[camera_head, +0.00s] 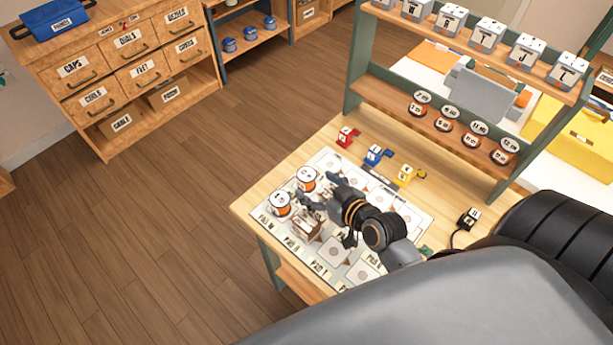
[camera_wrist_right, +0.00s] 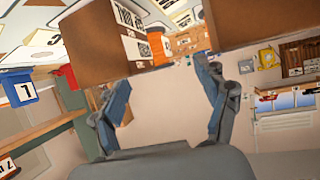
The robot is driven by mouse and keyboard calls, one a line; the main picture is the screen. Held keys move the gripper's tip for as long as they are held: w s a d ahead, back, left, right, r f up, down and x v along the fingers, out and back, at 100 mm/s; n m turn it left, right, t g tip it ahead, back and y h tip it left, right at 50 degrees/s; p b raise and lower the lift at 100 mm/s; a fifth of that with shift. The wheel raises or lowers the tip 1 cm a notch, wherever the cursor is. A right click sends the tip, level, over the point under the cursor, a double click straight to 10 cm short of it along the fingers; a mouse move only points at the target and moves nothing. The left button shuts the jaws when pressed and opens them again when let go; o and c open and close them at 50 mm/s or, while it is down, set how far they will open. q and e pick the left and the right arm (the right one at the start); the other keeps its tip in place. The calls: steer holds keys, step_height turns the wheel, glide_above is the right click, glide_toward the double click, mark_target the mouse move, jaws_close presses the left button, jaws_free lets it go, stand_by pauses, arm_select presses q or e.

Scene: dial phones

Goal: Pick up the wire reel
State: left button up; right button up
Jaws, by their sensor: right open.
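The brown object with pale bands (camera_head: 307,226), which looks like the wire reel, sits on the printed mat (camera_head: 427,222) at the near left part of the table. My right gripper (camera_head: 319,193) is just above and beside it, open with nothing between its fingers. In the right wrist view, the open fingers (camera_wrist_right: 165,78) are apart, and a large brown block (camera_wrist_right: 105,45) with a white printed side, likely the same reel, stands close beyond them. Whether a finger touches it cannot be told. My left gripper is not in view.
Two orange-and-white round parts (camera_head: 307,178) (camera_head: 280,203) stand left of the gripper. Red (camera_head: 347,137), blue (camera_head: 374,155) and yellow (camera_head: 406,175) pieces line the mat's far side. A green-framed shelf (camera_head: 440,122) rises behind. Floor left of the table is clear.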

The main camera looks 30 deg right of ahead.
mark_target(313, 181)
steer(key=shift+x, duration=0.85)
steer(key=x, duration=0.1)
steer(key=d+p+x, duration=0.1)
steer(key=x, duration=0.1)
steer(key=shift+w+a+f, duration=0.1)
steer(key=shift+w, duration=0.25)
steer(key=shift+w+a+f, duration=0.1)
steer(key=shift+w+f, duration=0.15)
steer(key=shift+w, duration=0.1)
steer(key=shift+s, duration=0.1)
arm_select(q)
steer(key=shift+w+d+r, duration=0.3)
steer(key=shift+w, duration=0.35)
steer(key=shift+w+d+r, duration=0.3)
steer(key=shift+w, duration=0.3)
arm_select(e)
steer(key=c, duration=1.3)
